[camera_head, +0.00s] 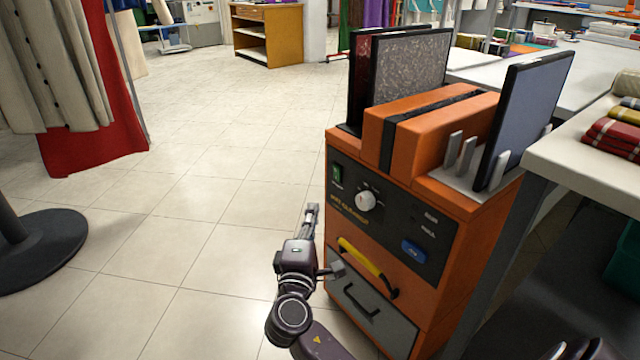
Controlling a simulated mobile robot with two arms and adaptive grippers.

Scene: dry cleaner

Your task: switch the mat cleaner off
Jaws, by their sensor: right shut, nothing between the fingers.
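The mat cleaner (462,200) is an orange box-shaped machine with a dark control panel (430,232) on its front. A green rocker switch (337,174) is at the panel's upper left and looks lit. A pale round knob (365,201) sits right of it, and a blue button (413,250) is lower right. My right gripper (312,210) is shut and empty, its fingers pointing up and away. In the picture it is just left of the machine's front, below and left of the green switch, apart from it.
A yellow handle (367,266) and a grey drawer (372,312) are on the machine's lower front. Mats stand in slots on top. A white table (590,160) with folded cloths is at right. Tiled floor is clear at left, before a round black base (40,250) and hanging clothes.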

